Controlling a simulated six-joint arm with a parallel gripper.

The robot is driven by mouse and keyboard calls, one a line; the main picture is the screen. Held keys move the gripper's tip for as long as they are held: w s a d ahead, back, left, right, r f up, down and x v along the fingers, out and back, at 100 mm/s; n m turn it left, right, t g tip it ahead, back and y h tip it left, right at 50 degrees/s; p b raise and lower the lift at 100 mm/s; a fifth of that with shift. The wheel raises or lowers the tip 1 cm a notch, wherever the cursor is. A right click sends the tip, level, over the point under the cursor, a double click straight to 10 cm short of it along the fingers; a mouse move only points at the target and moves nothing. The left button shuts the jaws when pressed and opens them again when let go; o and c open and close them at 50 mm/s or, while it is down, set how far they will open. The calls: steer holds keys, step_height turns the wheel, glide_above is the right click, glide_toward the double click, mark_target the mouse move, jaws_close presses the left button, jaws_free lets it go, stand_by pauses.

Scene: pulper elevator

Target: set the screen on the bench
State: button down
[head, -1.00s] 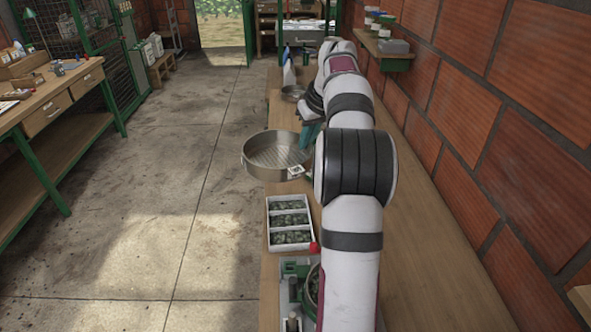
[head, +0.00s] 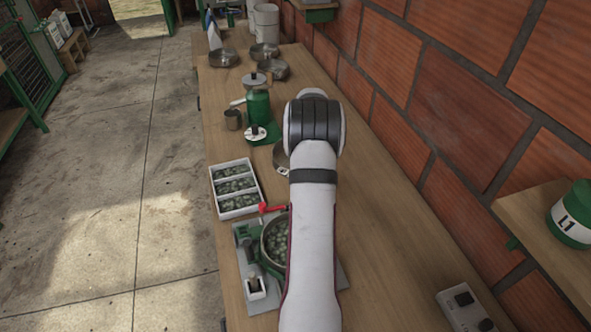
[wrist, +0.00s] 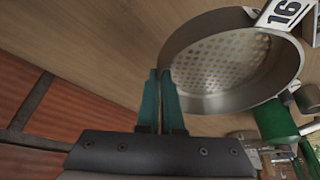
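The screen is a round metal sieve with a perforated floor and a white tag reading 16. It fills the upper right of the wrist view (wrist: 290,80). In the head view only a sliver of it (head: 280,157) shows left of my arm, over the bench (head: 385,215); the arm hides the rest. My gripper (wrist: 160,78) has its teal fingers close together with the screen's near rim between them. The gripper is hidden behind my arm in the head view. I cannot tell whether the screen touches the bench top.
A white three-part tray (head: 235,188) and a hand-cranked pulper (head: 268,245) stand nearer.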

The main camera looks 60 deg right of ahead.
steer(key=w+f, duration=0.2)
steer(key=w, duration=0.2)
steer(key=shift+w+d+f, duration=0.15)
steer(key=shift+d+f, duration=0.05)
steer(key=shift+f, duration=2.05)
steer(key=shift+f, duration=0.1)
steer(key=c, duration=1.1)
jaws_free()
